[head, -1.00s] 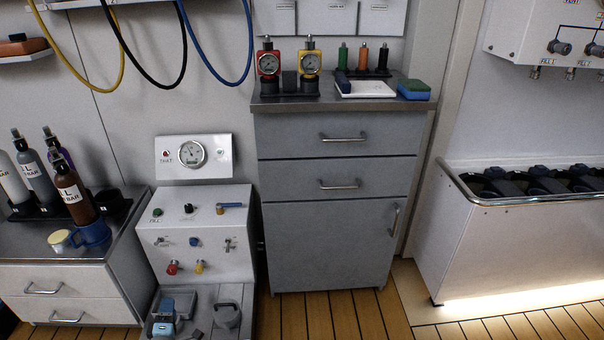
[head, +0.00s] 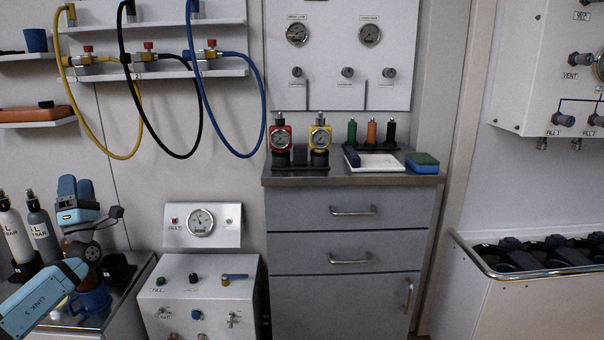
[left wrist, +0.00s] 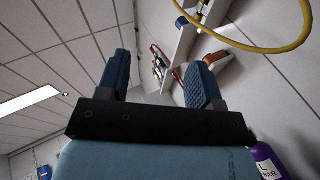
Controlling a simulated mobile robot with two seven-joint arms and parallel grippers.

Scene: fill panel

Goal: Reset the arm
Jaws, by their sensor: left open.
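My left arm comes in from the lower left of the head view, with a pale blue link across the corner. My left gripper (head: 76,187) points upward in front of the bottles and the left counter. In the left wrist view its two blue fingers stand well apart, and the gap between them (left wrist: 161,80) is empty. The gripper appears to be touching nothing. My right gripper is in neither view.
Dark and pale bottles (head: 42,232) and a blue mug (head: 92,300) stand on the left counter. Yellow (head: 138,125), black and blue hoses hang from the wall. A grey cabinet (head: 345,240) holds gauges, a tray and a sponge. A tank rack (head: 480,290) stands right.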

